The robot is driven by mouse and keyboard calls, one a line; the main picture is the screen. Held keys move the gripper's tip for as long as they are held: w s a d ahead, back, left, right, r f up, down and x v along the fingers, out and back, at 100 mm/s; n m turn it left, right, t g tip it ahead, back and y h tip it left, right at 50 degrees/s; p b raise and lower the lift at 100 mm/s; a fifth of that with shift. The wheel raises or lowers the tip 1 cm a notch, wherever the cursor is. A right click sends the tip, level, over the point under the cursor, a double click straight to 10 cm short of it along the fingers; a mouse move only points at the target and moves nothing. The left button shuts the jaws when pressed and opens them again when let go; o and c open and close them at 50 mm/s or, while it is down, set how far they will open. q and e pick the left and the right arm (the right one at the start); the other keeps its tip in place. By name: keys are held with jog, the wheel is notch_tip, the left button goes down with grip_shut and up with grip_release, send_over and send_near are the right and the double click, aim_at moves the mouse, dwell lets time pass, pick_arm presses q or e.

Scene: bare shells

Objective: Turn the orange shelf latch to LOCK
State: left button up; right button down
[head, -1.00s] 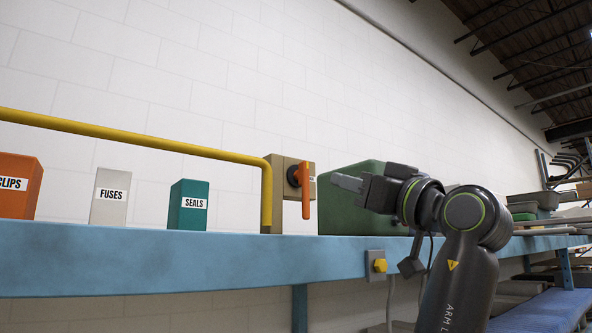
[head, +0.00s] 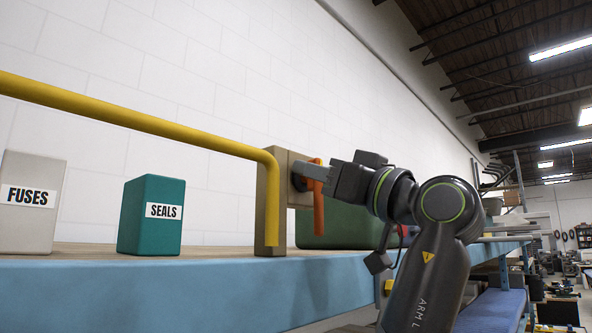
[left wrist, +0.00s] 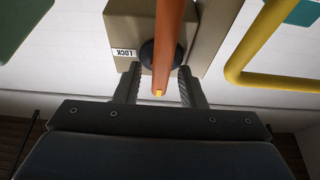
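The orange latch handle (head: 318,215) hangs downward from a dark round pivot on a tan block (head: 267,205) at the shelf edge. A LOCK label (left wrist: 124,53) reads upside down to the left of the pivot. My left gripper (head: 318,172) is at the upper part of the handle. In the left wrist view its open fingers (left wrist: 160,88) stand on either side of the handle; contact is unclear. My right gripper is out of view.
A yellow rail (head: 150,122) runs along the shelf (head: 200,290) and bends down beside the block. A teal SEALS box (head: 150,190) and a grey FUSES box (head: 28,235) stand at left. A green case (head: 340,232) sits behind the handle, partly hidden by my arm.

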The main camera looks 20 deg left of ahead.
pick_arm(q)
jog(key=shift+w+a+r, duration=0.1)
jog(key=shift+r, duration=0.05)
jog(key=shift+d, duration=0.3)
grip_shut()
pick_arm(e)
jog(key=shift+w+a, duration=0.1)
